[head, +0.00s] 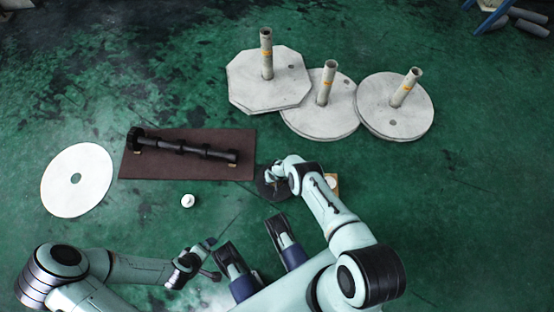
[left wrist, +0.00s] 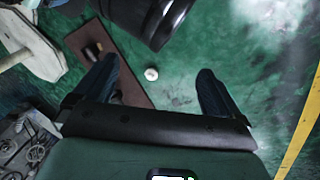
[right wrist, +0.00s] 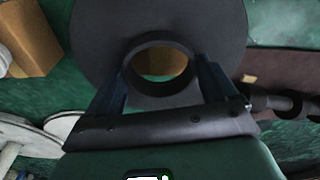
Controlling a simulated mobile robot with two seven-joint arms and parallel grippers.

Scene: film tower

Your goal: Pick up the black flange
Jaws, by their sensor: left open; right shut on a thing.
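The black flange (head: 267,190) is a dark round disc with a raised collar, right of the brown mat in the head view. In the right wrist view the flange disc (right wrist: 225,25) fills the top, and its ring-shaped collar sits between my right fingers. My right gripper (right wrist: 162,75) is shut on the collar; in the head view it (head: 275,177) is over the flange and partly hides it. I cannot tell if the flange touches the floor. My left gripper (head: 212,260) is open and empty, low left of centre; its spread fingers show in the left wrist view (left wrist: 153,85).
The brown mat (head: 190,173) bears a black shaft (head: 185,147). A white disc (head: 60,190) lies left, a small white piece (head: 187,201) in front. A tan block (head: 333,180) stands beside the flange. Three white bases with posts (head: 268,95) stand behind. Green floor is clear at right.

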